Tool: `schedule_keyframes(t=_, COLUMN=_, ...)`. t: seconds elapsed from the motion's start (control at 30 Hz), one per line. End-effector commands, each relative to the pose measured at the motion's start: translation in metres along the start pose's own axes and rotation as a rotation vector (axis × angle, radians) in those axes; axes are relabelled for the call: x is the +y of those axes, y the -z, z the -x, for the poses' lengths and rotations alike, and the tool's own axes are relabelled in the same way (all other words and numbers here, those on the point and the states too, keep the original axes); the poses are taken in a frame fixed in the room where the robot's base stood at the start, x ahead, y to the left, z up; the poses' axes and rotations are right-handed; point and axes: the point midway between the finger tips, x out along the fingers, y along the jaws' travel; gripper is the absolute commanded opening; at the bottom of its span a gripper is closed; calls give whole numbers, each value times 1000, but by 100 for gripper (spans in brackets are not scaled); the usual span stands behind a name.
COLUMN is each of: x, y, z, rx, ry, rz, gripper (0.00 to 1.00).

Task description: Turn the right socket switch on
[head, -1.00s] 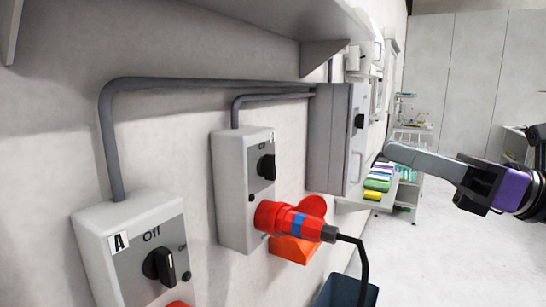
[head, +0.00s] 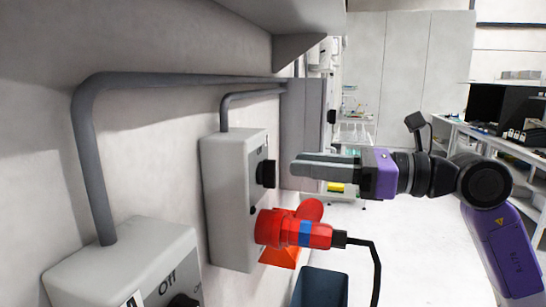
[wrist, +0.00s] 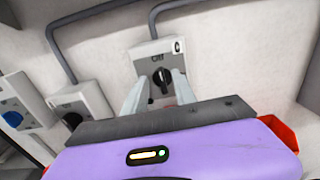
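The right socket box (head: 222,205) is a light grey wall unit with a black rotary switch (head: 266,173) on its front. A red plug (head: 290,230) with a blue band sits in its lower part. In the wrist view the box (wrist: 150,53) shows a letter label, and its switch (wrist: 162,77) has its handle roughly upright, under what looks like the word Off. My gripper (head: 294,167) points at the switch, with the fingertips just short of it. In the wrist view my gripper (wrist: 161,73) is open, with one finger to each side of the switch. Contact is not visible.
Another socket box (head: 120,265), marked Off, is at the lower left. A grey cabinet (head: 303,135) is on the wall behind the right box. A dark blue bin (head: 320,288) stands below the plug, whose black cable (head: 376,265) hangs down. A shelf overhangs above.

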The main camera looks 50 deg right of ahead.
Motion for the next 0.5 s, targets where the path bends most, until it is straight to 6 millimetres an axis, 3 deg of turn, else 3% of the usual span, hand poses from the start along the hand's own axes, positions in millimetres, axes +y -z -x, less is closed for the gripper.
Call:
schedule_keyframes(t=0.2, x=1, y=-3, z=-34, rx=-1, ry=-4, rz=-1, gripper=33)
schedule_keyframes(t=0.5, x=1, y=-1, z=-54, rx=-1, ry=-1, rz=-1, gripper=33)
